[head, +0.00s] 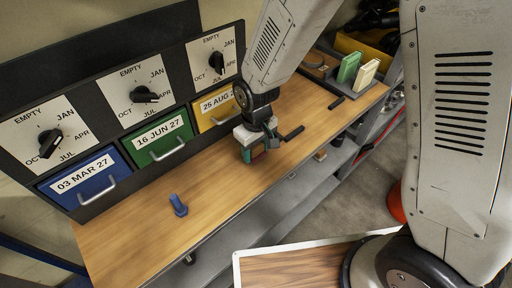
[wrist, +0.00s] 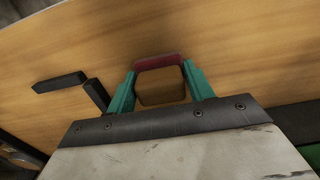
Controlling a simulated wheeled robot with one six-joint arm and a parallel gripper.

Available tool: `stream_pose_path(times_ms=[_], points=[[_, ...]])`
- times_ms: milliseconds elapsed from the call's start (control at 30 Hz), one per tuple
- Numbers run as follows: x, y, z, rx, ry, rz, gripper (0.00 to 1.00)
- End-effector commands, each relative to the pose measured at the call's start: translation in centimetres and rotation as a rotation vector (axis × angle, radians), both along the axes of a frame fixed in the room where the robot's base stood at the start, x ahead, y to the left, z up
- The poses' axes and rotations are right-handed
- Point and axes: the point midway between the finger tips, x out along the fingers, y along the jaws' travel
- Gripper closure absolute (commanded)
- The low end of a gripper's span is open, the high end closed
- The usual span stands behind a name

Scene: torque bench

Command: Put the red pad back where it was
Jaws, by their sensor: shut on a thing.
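The red pad (wrist: 158,61) shows in the wrist view as a dark red strip across the tips of my gripper (wrist: 160,78). The two teal fingers are shut on it, one at each end. A brown squarish area shows between the fingers below the red strip; I cannot tell whether it is part of the pad or shaded bench. In the head view my gripper (head: 259,152) is low over the wooden bench, in front of the yellow drawer, and mostly hides the pad. I cannot tell whether the pad touches the bench.
A green pad (head: 349,67) and a cream pad (head: 367,73) stand upright at the bench's far right end. Black bars (head: 293,133) lie right of my gripper. A blue object (head: 178,205) stands at the near left. Dial panels and blue, green and yellow drawers (head: 158,140) line the back.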

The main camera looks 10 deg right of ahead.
Motion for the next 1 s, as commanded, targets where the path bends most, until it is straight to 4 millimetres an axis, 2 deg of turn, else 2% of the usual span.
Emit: stream_pose_path(times_ms=[200, 233, 300, 667, 767, 1000], points=[[0.0, 0.0, -0.3, -0.001, 0.001, 0.0, 0.73], [0.0, 0.0, -0.3, -0.001, 0.001, 0.0, 0.45], [0.0, 0.0, -0.3, 0.0, 0.0, 0.0, 0.26], [0.0, 0.0, 0.2, 0.001, -0.002, 0.0, 0.26], [0.1, 0.0, 1.4, 0.002, -0.003, 0.0, 0.26], [0.1, 0.1, 6.6, 0.003, -0.006, 0.0, 0.26]])
